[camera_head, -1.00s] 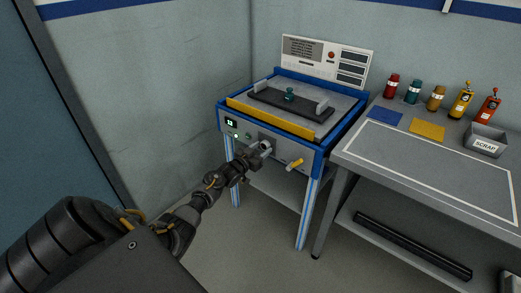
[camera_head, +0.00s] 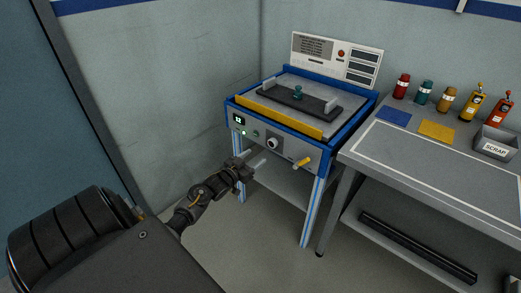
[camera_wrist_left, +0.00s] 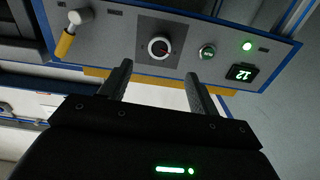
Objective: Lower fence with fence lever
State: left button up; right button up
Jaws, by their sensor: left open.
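The yellow fence (camera_head: 280,117) runs along the front top edge of the blue-framed machine (camera_head: 316,137). It also shows as a yellow strip in the left wrist view (camera_wrist_left: 96,72), partly behind my fingers. The fence lever (camera_head: 303,162), with a yellow grip, sticks out at the right of the front panel. It shows at the upper left in the left wrist view (camera_wrist_left: 66,40). My left gripper (camera_head: 257,160) is open and empty, in front of the panel, left of the lever and below the dial, touching neither. My right gripper is not in view.
A round dial (camera_head: 272,143), a green button and a lit display (camera_head: 239,119) sit on the panel. A dark fixture (camera_head: 300,98) lies on the machine top. The grey workbench (camera_head: 435,165) at right holds bottles and a scrap bin (camera_head: 496,143). Floor left of the machine is clear.

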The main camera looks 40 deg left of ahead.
aim_at(302, 162)
jog(key=u, duration=0.05)
jog(key=k, duration=1)
jog(key=z, duration=0.05)
